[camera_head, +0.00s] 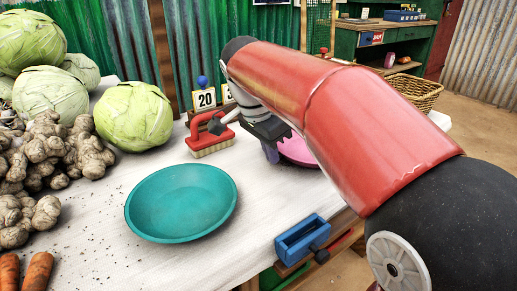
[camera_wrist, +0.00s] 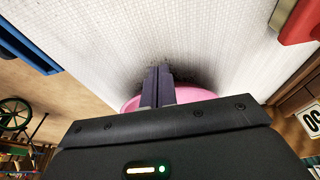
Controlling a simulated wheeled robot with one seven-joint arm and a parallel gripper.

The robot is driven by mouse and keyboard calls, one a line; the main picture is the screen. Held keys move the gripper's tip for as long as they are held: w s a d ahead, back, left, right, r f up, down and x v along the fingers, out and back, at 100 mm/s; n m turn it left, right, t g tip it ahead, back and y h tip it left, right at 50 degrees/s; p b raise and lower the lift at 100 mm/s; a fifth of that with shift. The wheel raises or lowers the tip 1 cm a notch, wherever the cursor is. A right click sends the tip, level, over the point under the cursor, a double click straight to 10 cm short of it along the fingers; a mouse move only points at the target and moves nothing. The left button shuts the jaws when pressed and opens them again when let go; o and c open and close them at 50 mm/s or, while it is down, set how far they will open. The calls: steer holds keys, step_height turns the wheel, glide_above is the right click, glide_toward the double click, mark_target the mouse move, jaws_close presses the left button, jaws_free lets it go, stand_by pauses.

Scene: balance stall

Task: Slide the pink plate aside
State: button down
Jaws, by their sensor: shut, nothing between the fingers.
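The pink plate (camera_head: 298,151) lies on the white table, right of the teal plate, partly hidden behind my red arm. My gripper (camera_head: 271,153) points down at the plate's left side, with its fingers together and empty. In the wrist view the shut fingers (camera_wrist: 158,72) reach past the near rim of the pink plate (camera_wrist: 196,96), most of which is hidden by the gripper body. I cannot tell whether the fingers touch the plate.
A teal plate (camera_head: 181,203) lies left of my gripper. A red brush (camera_head: 208,136) and number cards (camera_head: 204,99) stand behind. Cabbages (camera_head: 134,116) and ginger roots (camera_head: 78,146) fill the left.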

steer(key=shift+w+d, duration=0.3)
steer(key=shift+d, duration=0.1)
